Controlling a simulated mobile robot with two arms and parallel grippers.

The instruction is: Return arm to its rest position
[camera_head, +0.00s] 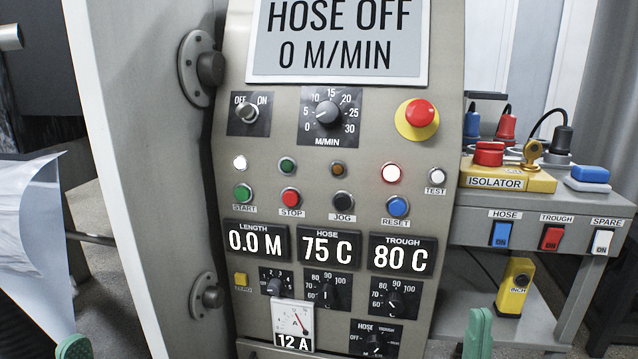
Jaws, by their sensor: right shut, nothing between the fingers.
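My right gripper (478,333) shows at the bottom edge, right of the control panel, as green fingertips. It is shut and empty, and it appears in front of the grey stand at the right. My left gripper (75,347) shows only as a green tip at the bottom left corner. Whether it is open or shut cannot be made out. The rest of both arms is out of the picture.
The grey control panel (230,160) fills the middle, with knobs, buttons and a screen reading HOSE OFF, 0 M/MIN. The stand (500,222) at right carries a yellow isolator (508,180) and several switches. A white paper sheet (30,240) hangs at left.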

